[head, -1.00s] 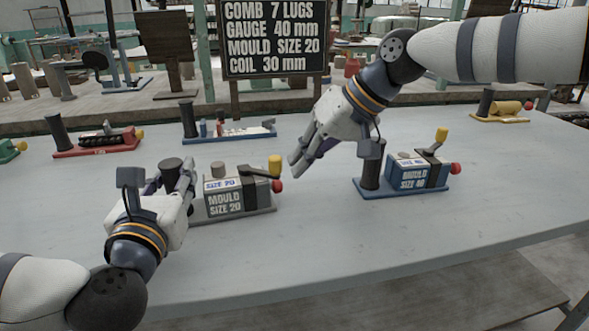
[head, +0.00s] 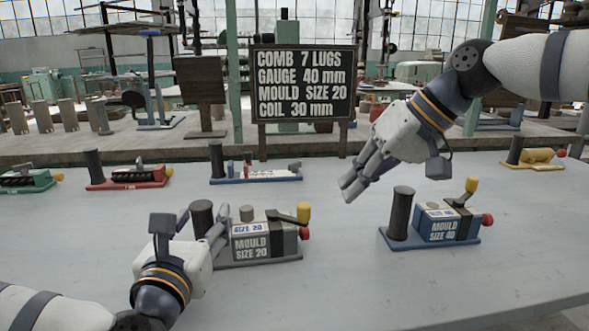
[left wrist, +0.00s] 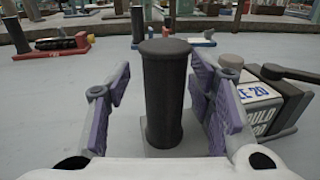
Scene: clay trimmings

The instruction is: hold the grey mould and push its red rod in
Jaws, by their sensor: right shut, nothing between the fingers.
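The grey mould (head: 262,240), marked "MOULD SIZE 20", stands on a grey base with a dark upright post (head: 202,212) at its left end. Its red rod (head: 305,233) shows as a red knob sticking out at the right end, under a yellow-tipped lever (head: 303,212). My left gripper (head: 199,230) is around the post, open. In the left wrist view the post (left wrist: 164,95) stands between the purple-padded fingers, with gaps on both sides. My right gripper (head: 352,188) is shut and empty, above and to the right of the mould.
A blue mould (head: 435,228), marked size 40, stands to the right. Behind are a red tool (head: 127,180), a blue-based one (head: 255,175), a green one (head: 27,180) and a yellow one (head: 533,158). A sign (head: 303,82) stands at the back. The front of the table is clear.

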